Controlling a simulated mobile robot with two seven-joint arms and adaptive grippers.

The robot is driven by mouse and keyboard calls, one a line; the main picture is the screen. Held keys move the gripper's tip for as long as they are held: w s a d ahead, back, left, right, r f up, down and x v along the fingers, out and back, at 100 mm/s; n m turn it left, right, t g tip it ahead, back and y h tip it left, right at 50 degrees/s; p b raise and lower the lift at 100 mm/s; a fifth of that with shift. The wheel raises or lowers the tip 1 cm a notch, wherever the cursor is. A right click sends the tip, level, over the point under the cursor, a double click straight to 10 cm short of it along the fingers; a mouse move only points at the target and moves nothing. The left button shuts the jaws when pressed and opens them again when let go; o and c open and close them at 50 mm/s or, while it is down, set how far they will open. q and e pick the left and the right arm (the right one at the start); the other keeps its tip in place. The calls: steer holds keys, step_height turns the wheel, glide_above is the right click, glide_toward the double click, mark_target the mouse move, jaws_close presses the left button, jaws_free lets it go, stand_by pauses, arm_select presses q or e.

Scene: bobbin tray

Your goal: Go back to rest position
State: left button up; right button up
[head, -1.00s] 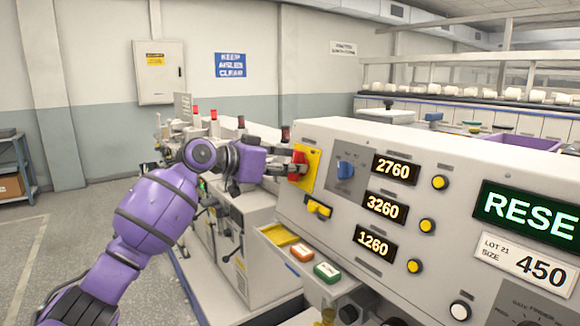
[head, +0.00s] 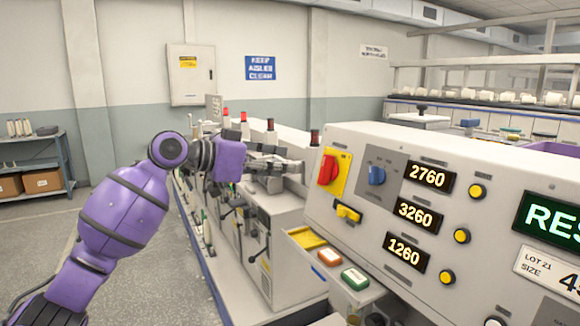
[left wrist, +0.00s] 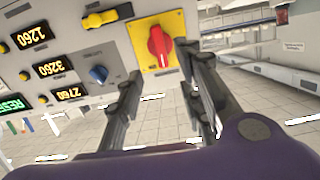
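The red rotary switch (head: 328,170) on its yellow plate sits at the left end of the control panel (head: 390,138). It also shows in the left wrist view (left wrist: 158,46). My left gripper (head: 287,166) is to the left of the switch in the head view, with a small gap between them. In the left wrist view my left gripper (left wrist: 160,66) has its two fingers spread apart with nothing between them. The left arm is still stretched forward toward the panel. My right gripper does not show.
The panel has a blue knob (head: 376,175), a yellow switch (head: 348,212) and lit number displays. A long machine row extends behind. A shelf (head: 35,165) stands at the far left; the floor (head: 130,270) there is clear.

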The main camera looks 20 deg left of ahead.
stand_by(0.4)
arm_select(q)
step_height(320, 180, down, 23)
steer(key=s+n+y+p, duration=0.1)
steer(key=s+n+y, duration=0.1)
steer(key=n+y, duration=0.1)
steer(key=s+f+n+g+y+p, duration=0.1)
steer(key=s+f, duration=0.3)
steer(key=f, duration=0.5)
steer(key=s+f+n+g+y, duration=0.1)
steer(key=s+f, duration=0.3)
steer(key=f, duration=0.4)
steer(key=s+d+f+n+y+p, duration=0.1)
steer(key=s+d+f, duration=0.1)
steer(key=s+f, duration=0.7)
steer(key=s+d+f+y+p, duration=0.1)
steer(key=s+d+f, duration=0.1)
steer(key=s+f, duration=0.75)
steer(key=s+d+y, duration=0.1)
steer(key=s+d, duration=0.2)
steer(key=s, duration=0.6)
steer(key=s+d+n+g+y, duration=0.1)
steer(key=s+d, duration=0.2)
steer(key=s, duration=0.7)
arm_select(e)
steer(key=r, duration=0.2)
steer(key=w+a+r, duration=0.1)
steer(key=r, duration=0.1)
